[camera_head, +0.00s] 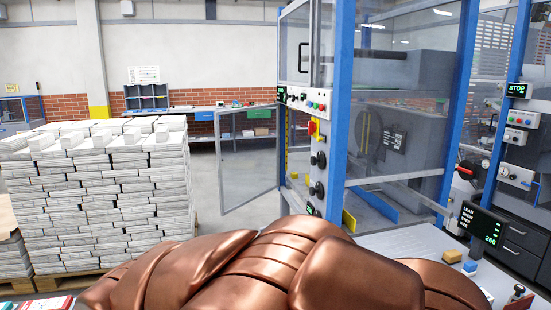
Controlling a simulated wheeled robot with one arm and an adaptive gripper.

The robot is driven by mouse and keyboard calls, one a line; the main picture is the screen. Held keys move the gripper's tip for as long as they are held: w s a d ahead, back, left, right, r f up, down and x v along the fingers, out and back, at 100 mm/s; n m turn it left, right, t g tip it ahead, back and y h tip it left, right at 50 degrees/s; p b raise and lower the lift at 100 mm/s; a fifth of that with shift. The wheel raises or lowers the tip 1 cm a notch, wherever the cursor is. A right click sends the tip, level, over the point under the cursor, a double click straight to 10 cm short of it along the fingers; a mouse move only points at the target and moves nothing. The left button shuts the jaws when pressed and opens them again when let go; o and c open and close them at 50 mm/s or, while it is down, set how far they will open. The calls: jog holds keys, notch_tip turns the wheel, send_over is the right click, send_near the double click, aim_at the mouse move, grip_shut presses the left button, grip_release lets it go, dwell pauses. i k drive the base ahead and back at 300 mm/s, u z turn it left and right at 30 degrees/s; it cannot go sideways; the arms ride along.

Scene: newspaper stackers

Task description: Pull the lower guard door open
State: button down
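The lower guard door (219,172) is a clear panel in a thin grey frame. It stands swung out to the left of the machine with blue posts (341,100), and the floor and a far bench show through it. Its hinge side is near the post with the control panel. Another clear panel (295,48) sits above it. My gripper is not in view. My copper-coloured arm fills the bottom middle and hides the foot of the machine; I cannot tell whether any part of me touches the door.
Tall stacks of newspapers (95,200) on pallets stand at the left. A control panel (317,160) with knobs and a red-yellow switch is on the machine's post. A grey table (425,243) with a display (482,226) is at the right. Floor shows between stacks and door.

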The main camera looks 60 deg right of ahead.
aim_at(223, 212)
jog(key=z, duration=1.65)
jog(key=i, duration=2.45)
jog(key=u, duration=0.85)
